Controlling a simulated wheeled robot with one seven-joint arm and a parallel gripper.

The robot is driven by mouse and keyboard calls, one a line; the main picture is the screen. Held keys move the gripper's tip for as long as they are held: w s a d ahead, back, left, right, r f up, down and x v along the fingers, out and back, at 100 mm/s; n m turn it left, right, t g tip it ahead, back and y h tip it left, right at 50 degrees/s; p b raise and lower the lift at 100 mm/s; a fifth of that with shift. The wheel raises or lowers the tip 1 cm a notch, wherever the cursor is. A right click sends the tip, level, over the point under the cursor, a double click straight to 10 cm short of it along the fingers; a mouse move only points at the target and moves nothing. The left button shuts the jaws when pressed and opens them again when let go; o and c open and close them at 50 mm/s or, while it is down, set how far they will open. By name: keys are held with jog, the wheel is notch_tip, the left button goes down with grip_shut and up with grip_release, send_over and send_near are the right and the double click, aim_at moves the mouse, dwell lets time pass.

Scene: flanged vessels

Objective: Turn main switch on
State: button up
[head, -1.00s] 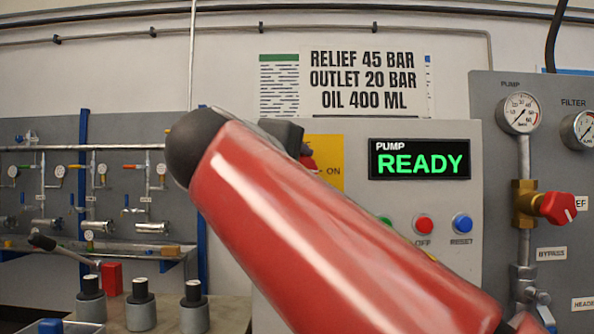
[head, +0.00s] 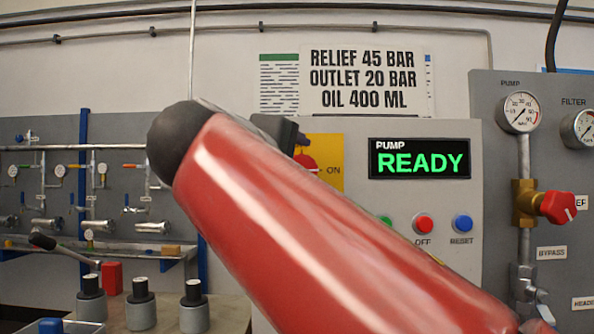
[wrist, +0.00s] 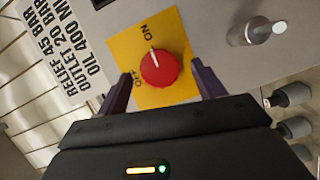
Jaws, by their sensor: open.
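The main switch is a red round knob (wrist: 158,69) on a yellow plate (wrist: 178,42) marked ON and OFF. In the wrist view its white pointer line points toward the ON mark. My gripper (wrist: 161,72) is open, with one dark finger on each side of the knob; I cannot tell whether either finger touches it. In the head view, the knob (head: 303,163) and yellow plate (head: 327,153) show past the dark end of my gripper (head: 288,133). My red arm hides the lower left of the panel.
The pump display (head: 419,160) reads READY in green. Below it are a red OFF button (head: 423,224) and a blue RESET button (head: 462,223), with a green one partly hidden. A gauge (head: 520,112) and red-handled valve (head: 556,207) stand at right. A metal post (wrist: 257,31) juts out near the plate.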

jog(key=v, duration=0.6)
dwell(0.3)
